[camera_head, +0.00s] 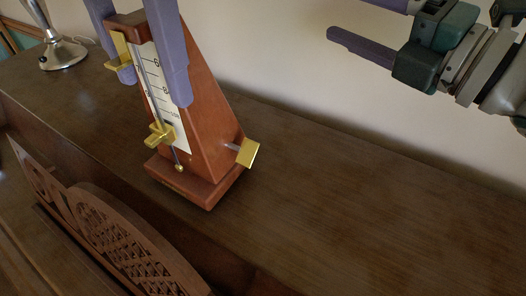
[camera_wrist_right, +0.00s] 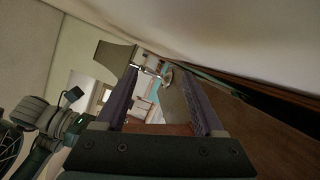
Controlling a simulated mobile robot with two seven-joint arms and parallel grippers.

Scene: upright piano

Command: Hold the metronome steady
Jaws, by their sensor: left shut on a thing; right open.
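The metronome (camera_head: 207,135) is a reddish-brown wooden pyramid with a white scale, a pendulum rod, brass parts and a brass key on its right side. It stands with its base on the piano top in the head view. My left gripper (camera_head: 153,90) comes in from above and is shut on the metronome's upper body, one purple finger on each side. My right gripper (camera_head: 350,22) is open and empty at the upper right, apart from the metronome and above the piano top. Its two fingers also show in the right wrist view (camera_wrist_right: 158,98).
The dark brown piano top (camera_head: 330,215) is clear right of the metronome. A lamp's metal base (camera_head: 62,52) stands at the far left; the lamp also shows in the right wrist view (camera_wrist_right: 117,54). A carved music stand (camera_head: 110,235) is at front left. A pale wall (camera_head: 280,60) rises behind.

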